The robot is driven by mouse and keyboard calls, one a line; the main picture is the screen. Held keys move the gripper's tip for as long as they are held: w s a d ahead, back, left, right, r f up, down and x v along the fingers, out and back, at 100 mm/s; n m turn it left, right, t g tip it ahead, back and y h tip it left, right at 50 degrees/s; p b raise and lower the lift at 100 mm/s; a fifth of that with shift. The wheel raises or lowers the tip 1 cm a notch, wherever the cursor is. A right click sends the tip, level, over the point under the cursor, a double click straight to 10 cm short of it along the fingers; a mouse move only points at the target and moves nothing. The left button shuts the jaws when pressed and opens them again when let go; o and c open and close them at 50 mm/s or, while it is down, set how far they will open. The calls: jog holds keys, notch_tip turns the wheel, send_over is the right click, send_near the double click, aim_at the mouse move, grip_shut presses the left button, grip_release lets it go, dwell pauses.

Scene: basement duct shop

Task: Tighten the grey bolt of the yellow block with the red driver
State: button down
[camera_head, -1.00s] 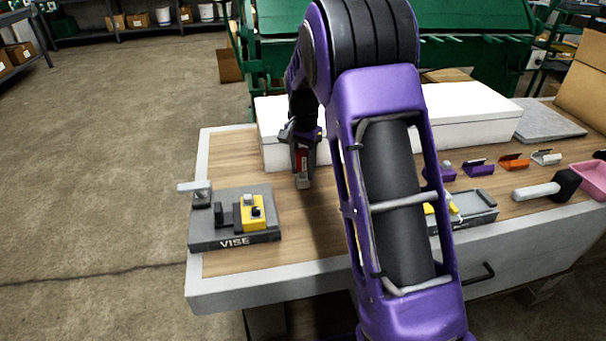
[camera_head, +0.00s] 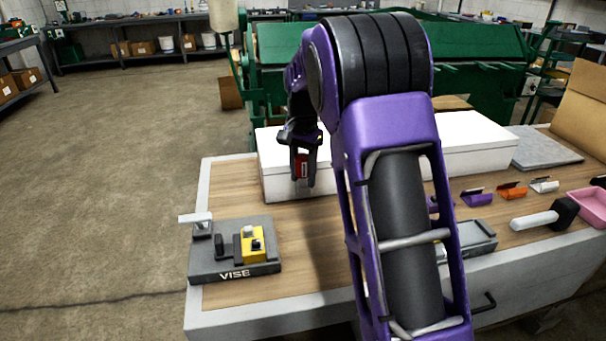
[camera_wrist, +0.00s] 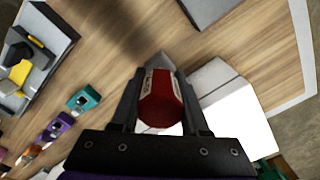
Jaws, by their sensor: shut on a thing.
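The yellow block (camera_head: 254,250) sits in the grey vise (camera_head: 205,268) at the table's left front. The small grey bolt (camera_head: 257,244) shows on top of the block. My gripper (camera_head: 303,180) is above the table, behind and to the right of the vise and in front of the white box. It is shut on the red driver (camera_head: 301,166), clear of the block. In the wrist view the driver's red handle (camera_wrist: 160,103) sits between both fingers, its end towards the camera. The driver's tip is hidden there.
A long white box (camera_head: 283,185) stands behind my gripper. A grey tray (camera_head: 474,238), several coloured clips, a dark-headed mallet (camera_head: 566,212) and a pink bin (camera_head: 588,206) are at the right. Bare wood lies between vise and arm.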

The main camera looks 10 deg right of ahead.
jog(key=shift+s+a+r+p, duration=0.1)
jog(key=shift+a+r+p, duration=0.15)
jog(key=shift+a+p, duration=0.05)
jog(key=s+a+r+p, duration=0.2)
jog(key=s+a+p, duration=0.2)
jog(key=a, duration=0.3)
jog(key=s+a+r+p, duration=0.2)
jog(key=s+a+p, duration=0.2)
jog(key=a, duration=0.2)
jog(key=b, duration=0.2)
send_over(248, 228)
jog(key=shift+f, duration=2.8)
jog(key=shift+f+b, duration=0.55)
jog(key=shift+f, duration=0.4)
jog(key=shift+m, duration=1.7)
